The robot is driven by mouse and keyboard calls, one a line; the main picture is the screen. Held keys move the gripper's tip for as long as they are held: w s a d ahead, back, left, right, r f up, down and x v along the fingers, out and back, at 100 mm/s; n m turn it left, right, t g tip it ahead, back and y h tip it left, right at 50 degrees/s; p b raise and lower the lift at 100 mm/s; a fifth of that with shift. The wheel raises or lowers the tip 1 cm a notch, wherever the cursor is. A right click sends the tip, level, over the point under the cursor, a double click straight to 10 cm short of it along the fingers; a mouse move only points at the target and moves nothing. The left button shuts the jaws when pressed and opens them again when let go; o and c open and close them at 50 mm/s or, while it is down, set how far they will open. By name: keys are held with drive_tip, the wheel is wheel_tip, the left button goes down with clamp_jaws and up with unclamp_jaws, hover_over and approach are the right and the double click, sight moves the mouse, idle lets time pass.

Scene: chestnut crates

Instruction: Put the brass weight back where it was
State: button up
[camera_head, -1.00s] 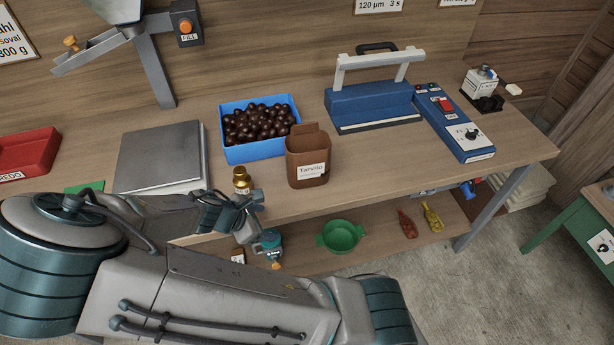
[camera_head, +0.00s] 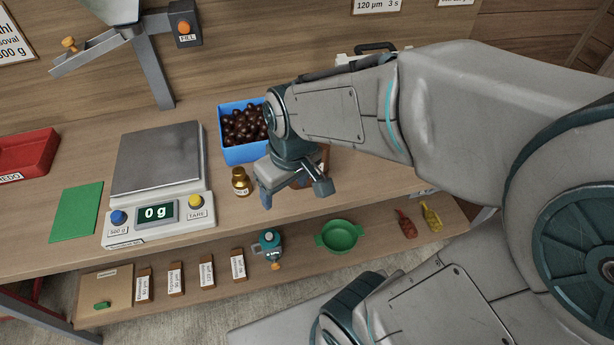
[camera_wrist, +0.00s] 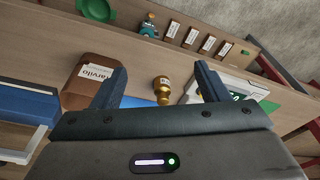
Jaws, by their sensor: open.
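The brass weight (camera_head: 241,181) stands upright on the table, just right of the scale (camera_head: 158,160). The scale's plate is bare and its display reads 0 g. My gripper (camera_head: 293,190) is open and empty, to the right of the weight in the head view and apart from it. In the wrist view the weight (camera_wrist: 162,91) shows between the two spread fingers (camera_wrist: 162,73), beyond them.
A blue crate of chestnuts (camera_head: 228,153) stands behind the weight. A green mat (camera_head: 77,212) lies bare left of the scale. A lower shelf holds a green bowl (camera_head: 342,236).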

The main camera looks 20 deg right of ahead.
drive_tip(key=s+d+r+m+t, duration=0.2)
drive_tip(key=s+r+m, duration=0.1)
drive_tip(key=s+r, duration=0.1)
drive_tip(key=shift+d+r+m+h, duration=0.3)
drive_tip(key=shift+d+r+h, duration=0.1)
drive_tip(key=shift+r, duration=0.35)
